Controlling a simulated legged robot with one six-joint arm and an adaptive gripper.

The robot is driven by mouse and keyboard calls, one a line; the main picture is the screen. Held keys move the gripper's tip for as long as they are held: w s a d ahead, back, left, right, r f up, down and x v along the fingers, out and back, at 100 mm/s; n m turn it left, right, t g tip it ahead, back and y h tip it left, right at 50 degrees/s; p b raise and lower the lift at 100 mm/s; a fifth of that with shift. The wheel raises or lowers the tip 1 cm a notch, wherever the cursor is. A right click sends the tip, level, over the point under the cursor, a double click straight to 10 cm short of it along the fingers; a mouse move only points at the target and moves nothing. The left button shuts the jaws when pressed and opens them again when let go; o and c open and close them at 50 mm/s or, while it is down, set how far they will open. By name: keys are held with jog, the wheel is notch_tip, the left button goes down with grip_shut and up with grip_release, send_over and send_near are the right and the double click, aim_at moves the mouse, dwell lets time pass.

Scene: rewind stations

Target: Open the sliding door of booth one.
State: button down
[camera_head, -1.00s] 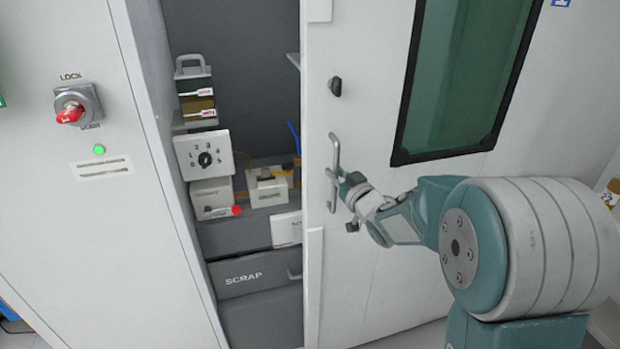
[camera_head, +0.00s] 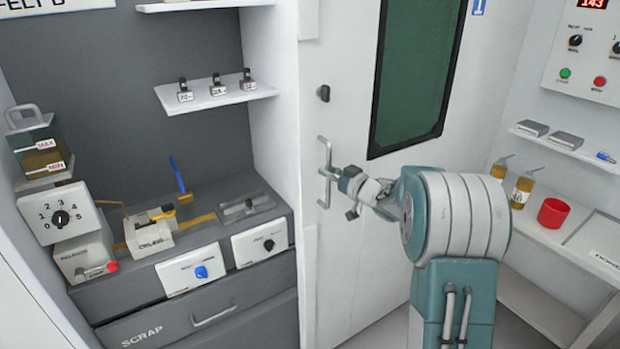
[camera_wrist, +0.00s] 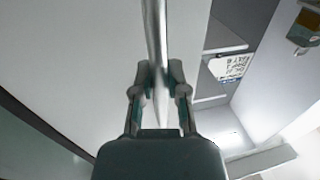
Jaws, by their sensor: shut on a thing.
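The white sliding door (camera_head: 345,255) with a dark green window (camera_head: 420,70) stands to the right of the booth opening, which is wide open in the head view. Its metal bar handle (camera_head: 325,160) is near the door's left edge. My gripper (camera_head: 335,172) is at the handle. In the wrist view my gripper (camera_wrist: 160,75) has its two fingers shut on either side of the handle bar (camera_wrist: 156,30). The fingertips are small in the head view.
Inside the booth are a dial box (camera_head: 60,212), a shelf (camera_head: 215,95) with several small weights, and a scrap drawer (camera_head: 200,318). At right, a side bench holds a red cup (camera_head: 553,212) and amber bottles, below a control panel (camera_head: 590,50).

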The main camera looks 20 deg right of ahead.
aim_at(339, 167)
jog(key=shift+w+d+r, duration=0.1)
jog(key=shift+w+d, duration=0.15)
jog(key=shift+d, duration=0.35)
jog(key=shift+w+d+r, duration=0.1)
jog(key=shift+w+d, duration=0.1)
jog(key=shift+d, duration=0.4)
jog(key=shift+w+d+f, duration=0.1)
jog(key=shift+d, duration=0.45)
jog(key=shift+w+d+f, duration=0.1)
jog(key=shift+d, duration=0.4)
jog(key=c, duration=0.6)
grip_release()
jog(key=shift+a+r, duration=0.1)
jog(key=shift+a, duration=0.4)
jog(key=shift+c, duration=0.2)
jog(key=shift+s+a, duration=0.1)
jog(key=shift+a, duration=0.05)
jog(key=v, duration=1.2)
